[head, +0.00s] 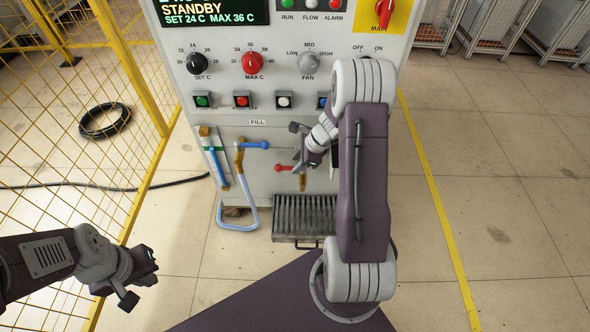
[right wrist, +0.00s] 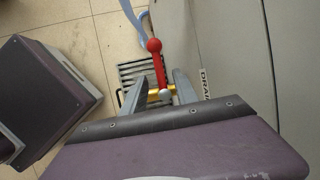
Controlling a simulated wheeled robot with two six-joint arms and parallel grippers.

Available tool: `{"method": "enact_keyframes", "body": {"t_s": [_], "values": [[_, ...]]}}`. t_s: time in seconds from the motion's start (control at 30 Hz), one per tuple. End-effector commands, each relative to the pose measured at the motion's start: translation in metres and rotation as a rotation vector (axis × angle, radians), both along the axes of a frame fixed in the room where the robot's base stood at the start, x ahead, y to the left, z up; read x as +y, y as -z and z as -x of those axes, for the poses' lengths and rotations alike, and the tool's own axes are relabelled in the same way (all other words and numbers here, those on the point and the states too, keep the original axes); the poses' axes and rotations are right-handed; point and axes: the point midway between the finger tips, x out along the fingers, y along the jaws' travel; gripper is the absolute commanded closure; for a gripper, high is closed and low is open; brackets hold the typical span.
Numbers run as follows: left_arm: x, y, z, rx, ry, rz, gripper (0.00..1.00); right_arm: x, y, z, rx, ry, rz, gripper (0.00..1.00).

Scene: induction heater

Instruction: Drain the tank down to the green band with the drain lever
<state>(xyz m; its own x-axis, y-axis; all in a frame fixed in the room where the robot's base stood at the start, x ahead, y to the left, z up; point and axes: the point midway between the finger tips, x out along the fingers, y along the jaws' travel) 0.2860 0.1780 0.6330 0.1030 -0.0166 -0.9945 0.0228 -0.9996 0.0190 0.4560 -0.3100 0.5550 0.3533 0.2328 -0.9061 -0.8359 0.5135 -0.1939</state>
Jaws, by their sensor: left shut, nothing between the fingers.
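The red drain lever (head: 285,168) sits low on the front of the cabinet, its handle pointing left in the head view. In the right wrist view the red lever (right wrist: 158,66) shows with its yellow valve body, beside a DRAIN label. My right gripper (head: 299,145) is just above the lever, its two fingers apart with the lever seen between them; contact cannot be told. The tank's sight tube (head: 218,165) shows blue liquid and a green band (head: 210,142) near its top; the exact level is too small to read. My left gripper (head: 140,281) is shut and empty at lower left.
A blue fill lever (head: 254,144) is left of the drain lever. A blue hose (head: 239,227) loops below it. A slatted drain tray (head: 306,243) stands on the floor below. A yellow mesh fence (head: 150,80) is at left. Knobs and buttons sit above.

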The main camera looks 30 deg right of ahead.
Motion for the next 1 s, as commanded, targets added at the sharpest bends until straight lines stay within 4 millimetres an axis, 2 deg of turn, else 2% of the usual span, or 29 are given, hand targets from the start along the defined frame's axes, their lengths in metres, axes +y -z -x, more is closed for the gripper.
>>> {"method": "enact_keyframes", "body": {"t_s": [0.03, 0.1, 0.43, 0.47, 0.57, 1.0], "values": [[0.0000, 0.0085, 0.0000, 0.000, 0.000, 0.000, 1.00, 0.0022, 0.0119, -0.0027, 0.000, -0.002, 0.000, 0.65], [0.0000, 0.0114, 0.0000, 0.000, 0.000, 0.000, 1.00, 0.0038, 0.0177, -0.0056, 0.000, -0.001, 0.001, 0.65], [0.0000, 0.0117, 0.0000, 0.000, 0.000, 0.000, 1.00, 0.0054, 0.0204, -0.0086, -0.001, 0.000, 0.002, 0.65], [0.0000, 0.0117, 0.0000, 0.000, 0.000, 0.000, 1.00, 0.0055, 0.0205, -0.0085, -0.001, 0.000, 0.002, 0.70], [0.0000, 0.0117, -0.0001, 0.000, 0.000, 0.000, 1.00, 0.0054, 0.0204, -0.0084, -0.001, 0.000, 0.002, 0.98], [0.0000, 0.0117, 0.0000, 0.000, 0.000, 0.000, 1.00, 0.0053, 0.0204, -0.0082, -0.001, 0.000, 0.002, 1.00]]}}
